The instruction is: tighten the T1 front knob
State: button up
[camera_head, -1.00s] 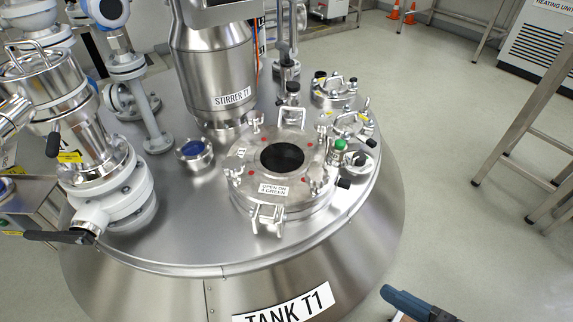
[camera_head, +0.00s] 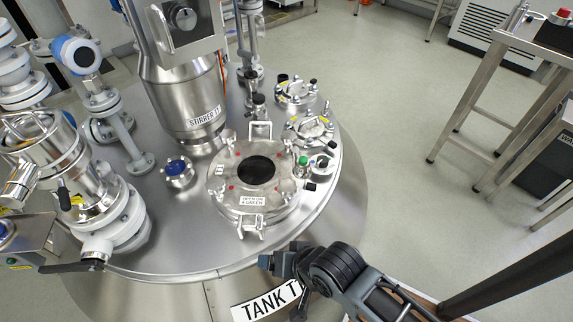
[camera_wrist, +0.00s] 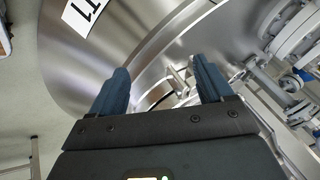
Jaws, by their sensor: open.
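Tank T1's round steel hatch (camera_head: 225,197) lies on the tank top, with a dark round window, red dots, an "OPEN ON 4 GREEN" label and a handle (camera_head: 250,228) at its front. Small clamps or knobs sit around its rim; I cannot tell for certain which is the front knob. My gripper (camera_head: 284,262) is in front of the hatch, near the tank's front edge above the "TANK T1" sign (camera_head: 262,304). In the wrist view my gripper (camera_wrist: 161,78) is open, its two blue fingers apart and empty. Part of the hatch metalwork shows beyond them.
The stirrer column (camera_head: 185,95) rises behind the hatch. A valve (camera_head: 105,215) with a black lever stands at the left, and a blue-capped port (camera_head: 178,172) sits left of the hatch. Smaller ports (camera_head: 308,128) lie behind right. A steel frame (camera_head: 500,110) stands on the right.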

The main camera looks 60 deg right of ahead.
jog(key=w+d+r+m+g+p, duration=0.3)
jog(key=w+d+r+m+p, duration=0.1)
jog(key=w+d+r+p, duration=0.25)
notch_tip(320, 180, up, 7)
jog(key=m+g+y+p, duration=0.1)
jog(key=m+g+p, duration=0.3)
jog(key=p, duration=0.1)
send_over(287, 186)
jog(key=shift+a+r, duration=0.1)
jog(key=shift+f, duration=0.4)
notch_tip(287, 186, down, 7)
jog(key=shift+r+b, duration=0.1)
jog(key=shift+b, duration=0.65)
